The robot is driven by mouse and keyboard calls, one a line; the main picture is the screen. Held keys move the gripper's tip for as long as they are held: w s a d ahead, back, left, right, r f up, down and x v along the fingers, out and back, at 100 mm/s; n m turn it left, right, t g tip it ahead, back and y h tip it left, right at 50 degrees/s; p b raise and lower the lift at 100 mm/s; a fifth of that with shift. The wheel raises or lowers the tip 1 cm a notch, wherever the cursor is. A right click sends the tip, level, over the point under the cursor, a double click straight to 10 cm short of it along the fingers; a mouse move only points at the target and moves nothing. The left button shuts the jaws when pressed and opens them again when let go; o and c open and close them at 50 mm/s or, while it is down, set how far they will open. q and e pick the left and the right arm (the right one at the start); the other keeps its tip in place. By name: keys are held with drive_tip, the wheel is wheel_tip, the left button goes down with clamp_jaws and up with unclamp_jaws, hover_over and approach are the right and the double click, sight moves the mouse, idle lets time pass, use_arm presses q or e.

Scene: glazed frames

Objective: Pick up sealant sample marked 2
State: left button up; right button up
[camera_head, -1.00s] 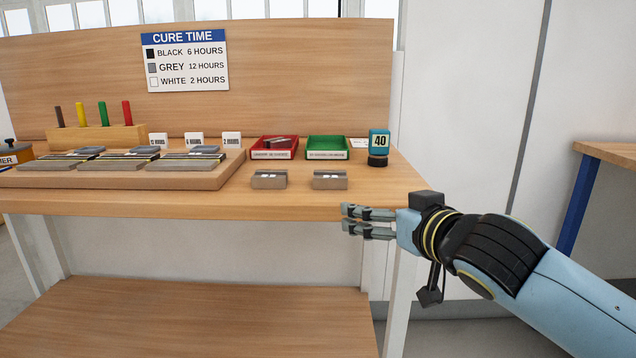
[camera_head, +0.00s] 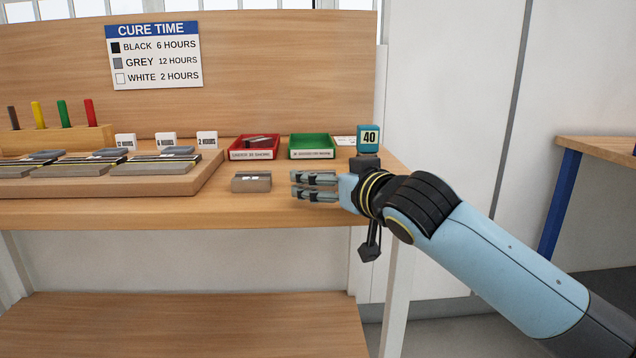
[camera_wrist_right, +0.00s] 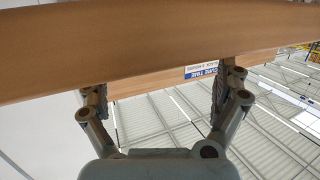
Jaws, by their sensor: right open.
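A small grey block (camera_head: 251,182) with pale marks on its top edge sits near the table's front; its marks are too small to read. A second similar block, seen earlier to its right, is now hidden behind my right gripper. My right gripper (camera_head: 299,186) is open and empty at the table's front edge, its fingers pointing left, just right of the visible block. In the right wrist view the open fingers (camera_wrist_right: 158,95) are set wide apart, with the wooden table edge (camera_wrist_right: 150,45) across the view and no block between them. My left gripper is out of view. No number 2 is legible on any sample.
On the wooden table (camera_head: 200,213) are a board (camera_head: 205,181) with several grey sample pieces, a red tray (camera_head: 254,154), a green tray (camera_head: 312,153) and a teal item marked 40 (camera_head: 368,138). A cure-time sign (camera_head: 154,56) hangs behind.

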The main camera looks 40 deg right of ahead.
drive_tip(key=x, duration=0.4)
drive_tip(key=shift+w+d+f+b, duration=0.1)
drive_tip(key=shift+w+d+b, duration=0.15)
drive_tip(key=shift+b, duration=0.1)
drive_tip(key=shift+c, duration=0.4)
drive_tip(key=c, duration=1.4)
